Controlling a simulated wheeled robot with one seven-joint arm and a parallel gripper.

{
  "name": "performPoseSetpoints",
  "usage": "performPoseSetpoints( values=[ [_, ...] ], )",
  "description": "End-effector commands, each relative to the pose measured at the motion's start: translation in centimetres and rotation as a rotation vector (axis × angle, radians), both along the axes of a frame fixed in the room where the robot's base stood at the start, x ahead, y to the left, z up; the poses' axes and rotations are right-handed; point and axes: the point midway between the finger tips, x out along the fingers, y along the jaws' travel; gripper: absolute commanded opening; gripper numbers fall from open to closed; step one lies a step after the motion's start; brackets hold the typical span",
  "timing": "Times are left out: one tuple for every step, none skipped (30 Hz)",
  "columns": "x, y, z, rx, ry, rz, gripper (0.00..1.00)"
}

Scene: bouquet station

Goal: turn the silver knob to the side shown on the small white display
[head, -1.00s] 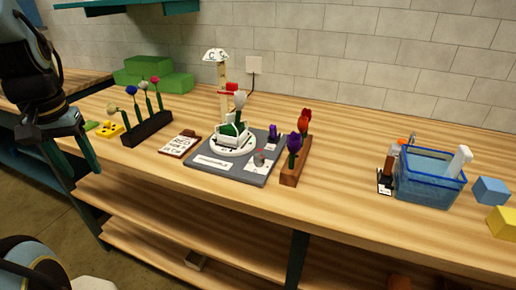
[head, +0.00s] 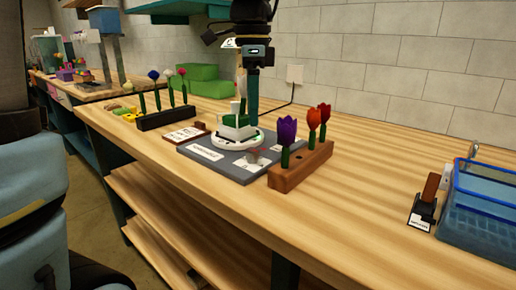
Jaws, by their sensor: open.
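The small silver knob (head: 254,156) sits on a white plate at the front right of the grey board (head: 216,168). Which way it points is too small to tell. A white panel (head: 229,43) on the post behind the board is mostly hidden by my arm, and its marking cannot be read. My gripper (head: 252,114) points down over the back of the board, behind and above the knob and apart from it. It is open and empty; its fingers overlap in this view. A round white stand (head: 237,141) with a green and white holder is beside the gripper.
A wooden block (head: 300,170) with purple and red tulips stands right of the knob. A dark flower rack (head: 166,118) and a card (head: 185,134) are to the left. A blue basket (head: 480,205) is at far right.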

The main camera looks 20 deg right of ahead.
Motion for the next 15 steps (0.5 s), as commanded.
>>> performPoseSetpoints(
  values=[
    [-0.1, 0.1, -1.1, 0.004, 0.004, 0.000, 0.69],
    [-0.1, 0.1, -1.7, 0.003, 0.003, 0.001, 0.69],
    [-0.1, 0.1, -2.4, 0.004, 0.003, 0.001, 0.69],
    [-0.1, 0.1, -3.0, 0.004, 0.003, 0.001, 0.69],
    [-0.1, 0.1, -3.6, 0.003, 0.003, 0.001, 0.69],
    [-0.1, 0.1, -4.3, 0.004, 0.004, 0.001, 0.69],
    [0.0, 0.1, -4.8, 0.003, 0.003, 0.001, 0.69],
    [-0.1, 0.1, -5.3, 0.004, 0.003, 0.001, 0.69],
    [-0.1, 0.1, -5.9, 0.003, 0.002, 0.001, 0.69],
    [-0.1, 0.1, -6.3, 0.003, 0.002, 0.002, 0.69],
    [0.0, 0.1, -6.7, 0.003, 0.002, 0.002, 0.69],
    [0.0, 0.1, -7.2, 0.002, 0.001, 0.002, 0.69],
    [0.0, 0.1, -7.4, 0.003, 0.002, 0.002, 0.69],
    [0.0, 0.1, -7.7, 0.002, 0.001, 0.002, 0.69],
    [0.0, 0.1, -7.9, 0.001, 0.001, 0.002, 0.69]
  ],
)
